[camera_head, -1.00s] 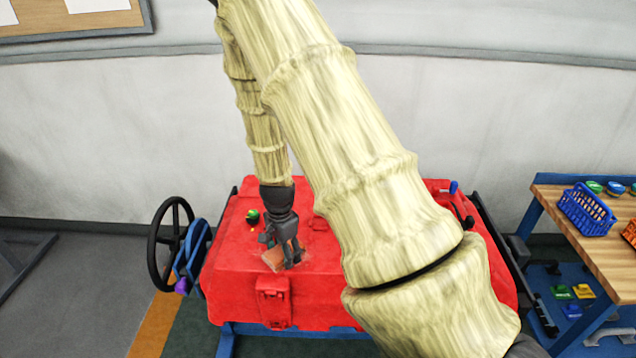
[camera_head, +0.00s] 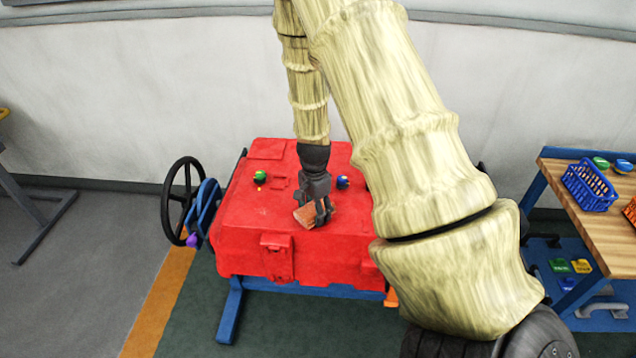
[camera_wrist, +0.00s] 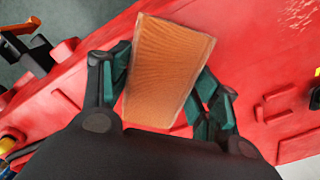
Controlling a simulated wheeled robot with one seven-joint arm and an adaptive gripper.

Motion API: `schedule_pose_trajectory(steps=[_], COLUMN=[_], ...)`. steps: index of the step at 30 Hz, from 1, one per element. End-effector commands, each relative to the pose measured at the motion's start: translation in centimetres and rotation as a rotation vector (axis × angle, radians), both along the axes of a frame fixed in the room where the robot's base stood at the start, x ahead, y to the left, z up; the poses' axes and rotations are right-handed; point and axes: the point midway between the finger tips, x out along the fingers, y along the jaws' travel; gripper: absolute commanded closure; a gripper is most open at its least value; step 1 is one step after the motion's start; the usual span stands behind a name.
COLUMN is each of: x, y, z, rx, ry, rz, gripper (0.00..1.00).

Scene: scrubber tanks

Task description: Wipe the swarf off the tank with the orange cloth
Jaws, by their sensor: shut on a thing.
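The red tank (camera_head: 250,212) stands on a blue frame in the middle of the head view, and its top fills much of the wrist view (camera_wrist: 277,60). My gripper (camera_head: 318,212) is over the tank's top, near its front. It is shut on the orange cloth (camera_wrist: 165,72), a folded block between the two fingers. The cloth also shows in the head view (camera_head: 303,216). I cannot tell whether it touches the tank. A pale, speckled patch (camera_wrist: 299,13), which may be swarf, lies on the red surface at the upper right of the wrist view.
A green knob (camera_head: 260,176) and a blue knob (camera_head: 343,182) stick up from the tank's top. A black handwheel (camera_head: 181,200) stands at its left. A wooden bench (camera_head: 600,232) with a blue basket (camera_head: 589,187) is at the right. My arm hides the tank's right part.

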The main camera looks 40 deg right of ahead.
Motion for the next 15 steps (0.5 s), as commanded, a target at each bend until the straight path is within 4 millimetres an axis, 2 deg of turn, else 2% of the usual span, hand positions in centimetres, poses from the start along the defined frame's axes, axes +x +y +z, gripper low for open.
schedule_pose_trajectory(steps=[1, 2, 15], x=[0.2, 0.2, 0.2], y=[0.0, 0.0, 0.1], z=[2.0, 2.6, 6.2], rx=[-0.004, -0.003, -0.002], ry=[-0.006, -0.006, -0.002], rz=[0.002, 0.002, 0.003], gripper=[0.64, 0.64, 0.64])
